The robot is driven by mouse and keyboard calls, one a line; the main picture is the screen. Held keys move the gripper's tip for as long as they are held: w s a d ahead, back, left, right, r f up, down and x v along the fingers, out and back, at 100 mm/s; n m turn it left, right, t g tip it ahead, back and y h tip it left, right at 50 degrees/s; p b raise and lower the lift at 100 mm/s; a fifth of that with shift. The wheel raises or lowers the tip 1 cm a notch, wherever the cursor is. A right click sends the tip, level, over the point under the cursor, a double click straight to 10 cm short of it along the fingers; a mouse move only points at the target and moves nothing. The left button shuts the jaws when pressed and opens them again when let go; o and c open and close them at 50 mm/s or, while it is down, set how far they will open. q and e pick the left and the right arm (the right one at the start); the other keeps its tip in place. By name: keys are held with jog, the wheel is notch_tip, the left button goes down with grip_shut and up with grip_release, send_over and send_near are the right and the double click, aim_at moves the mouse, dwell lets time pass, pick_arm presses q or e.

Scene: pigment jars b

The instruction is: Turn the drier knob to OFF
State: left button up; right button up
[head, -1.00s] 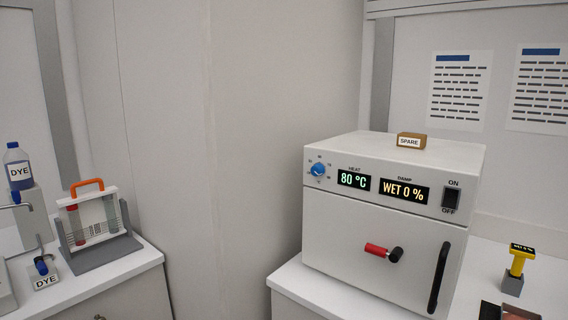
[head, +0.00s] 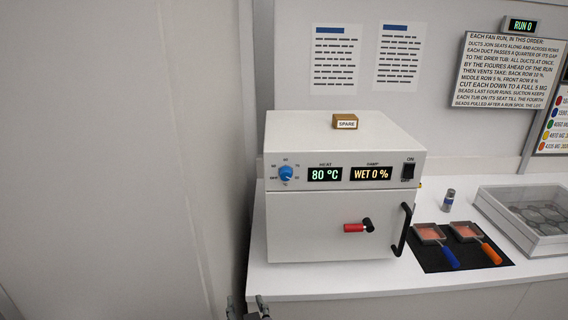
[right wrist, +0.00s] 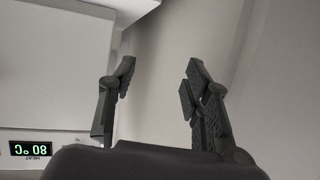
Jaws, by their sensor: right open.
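The white drier (head: 335,226) stands on the bench, its front facing me. Its round blue knob (head: 286,173) sits at the upper left of the front, with small marks around it too small to read. Beside it, one display (head: 325,174) reads 80 °C and another (head: 371,173) reads WET 0 %. The fingertips of my right gripper (head: 248,307) show at the bottom edge of the head view, below and left of the drier, well apart from the knob. In the right wrist view my right gripper (right wrist: 160,78) is open and empty; the 80 °C display (right wrist: 31,149) appears upside down. My left gripper is out of view.
A black ON/OFF switch (head: 408,170), a red-tipped lever (head: 356,227) and a black door handle (head: 403,229) are on the drier's front. A SPARE block (head: 345,121) lies on top. Two scoops lie on a black mat (head: 430,262) to the right. A grey wall (head: 205,150) stands close left.

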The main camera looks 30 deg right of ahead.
aim_at(286, 177)
pick_arm(q)
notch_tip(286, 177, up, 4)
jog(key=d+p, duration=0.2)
jog(key=p, duration=0.1)
pick_arm(e)
jog(key=s+d+r+m+t+h, duration=0.1)
jog(key=s+d+r+m+h, duration=0.15)
jog(key=r, duration=0.55)
jog(key=s+d+r+m+h, duration=0.1)
jog(key=s+d+r+m, duration=0.15)
jog(key=r, duration=0.55)
jog(key=s+d+r+m+t+h, duration=0.1)
jog(key=d+r+m+h, duration=0.15)
jog(key=r, duration=0.55)
pick_arm(q)
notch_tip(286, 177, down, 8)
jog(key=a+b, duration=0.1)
jog(key=b, duration=0.7)
pick_arm(e)
jog(key=shift+n, duration=0.45)
jog(key=p+x, duration=0.4)
jog(key=x, duration=1.2)
jog(key=shift+w, duration=0.4)
jog(key=shift+w+d+f, duration=0.1)
jog(key=shift+w+d, duration=0.25)
jog(key=shift+w, duration=0.05)
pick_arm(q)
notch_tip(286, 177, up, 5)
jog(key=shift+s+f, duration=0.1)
